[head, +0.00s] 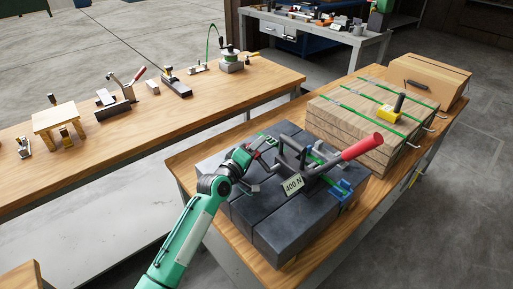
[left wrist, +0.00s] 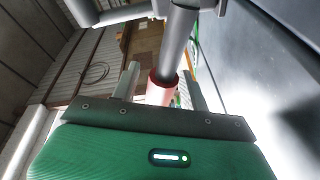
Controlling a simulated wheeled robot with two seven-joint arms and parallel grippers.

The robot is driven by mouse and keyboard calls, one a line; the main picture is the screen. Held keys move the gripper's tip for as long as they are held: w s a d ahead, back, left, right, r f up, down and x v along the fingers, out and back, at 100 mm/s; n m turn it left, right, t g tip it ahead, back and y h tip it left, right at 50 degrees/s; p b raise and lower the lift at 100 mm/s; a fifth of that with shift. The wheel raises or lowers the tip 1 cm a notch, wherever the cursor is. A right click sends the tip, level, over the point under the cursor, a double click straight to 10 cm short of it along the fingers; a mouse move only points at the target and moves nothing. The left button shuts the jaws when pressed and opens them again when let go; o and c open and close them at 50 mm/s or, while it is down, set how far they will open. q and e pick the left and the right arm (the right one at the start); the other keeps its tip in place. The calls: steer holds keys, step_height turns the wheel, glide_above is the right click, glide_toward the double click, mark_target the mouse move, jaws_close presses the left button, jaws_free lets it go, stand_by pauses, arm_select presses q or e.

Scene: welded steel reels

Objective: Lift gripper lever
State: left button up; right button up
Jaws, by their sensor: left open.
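A strap tool of dark metal with a red-handled lever sits on dark grey blocks (head: 265,225). Its red handle (head: 362,147) points up to the right. A tag (head: 293,186) on the tool reads "400 N". My left gripper (head: 261,160) is open at the tool's left side, apart from the red handle in the head view. In the left wrist view, the grey lever bar (left wrist: 178,40) and the red handle (left wrist: 161,90) appear between the open fingers; I cannot tell whether they touch. My right gripper is not in view.
A green strap runs over the blocks, with a blue clip (head: 342,188) near the tool. Strapped wooden boards (head: 340,125) with a yellow-based tool (head: 389,114) stand behind on the same bench. Another wooden bench (head: 100,140) on the left holds several small tools.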

arm_select(q)
steer(key=shift+w+d, duration=0.1)
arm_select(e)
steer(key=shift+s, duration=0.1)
arm_select(q)
jaws_close()
